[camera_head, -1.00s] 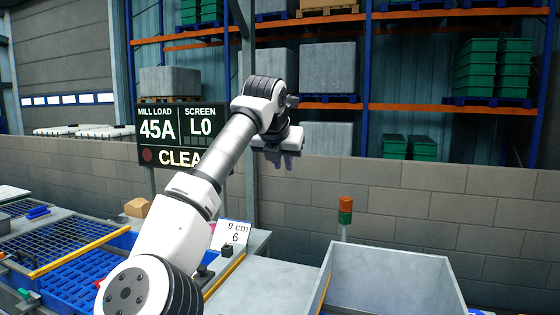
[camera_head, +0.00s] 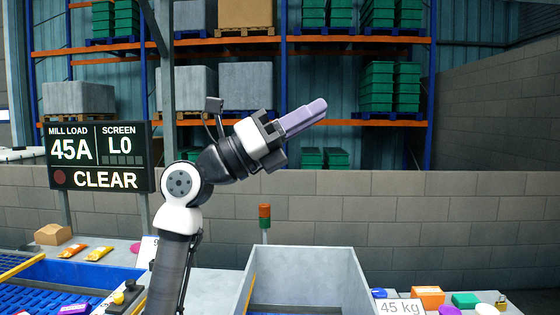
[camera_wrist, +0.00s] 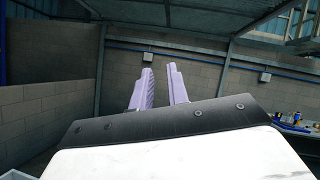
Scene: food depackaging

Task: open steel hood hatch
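A grey, open-topped steel housing (camera_head: 318,272) stands at the bottom centre of the head view. It may be the hood, but I cannot make out a hatch or handle on it. My gripper (camera_head: 322,105) is raised well above and behind it in the picture, with its lilac fingers pointing up and to the right. In the wrist view the two fingers (camera_wrist: 160,74) stand apart with nothing between them.
A blue tray (camera_head: 70,270) and black control box with a yellow knob (camera_head: 121,297) are at left. A signal light (camera_head: 264,218) stands behind the housing. A "45 kg" sign (camera_head: 402,307), orange box (camera_head: 428,294) and padlock (camera_head: 501,302) are at right. Air around my gripper is clear.

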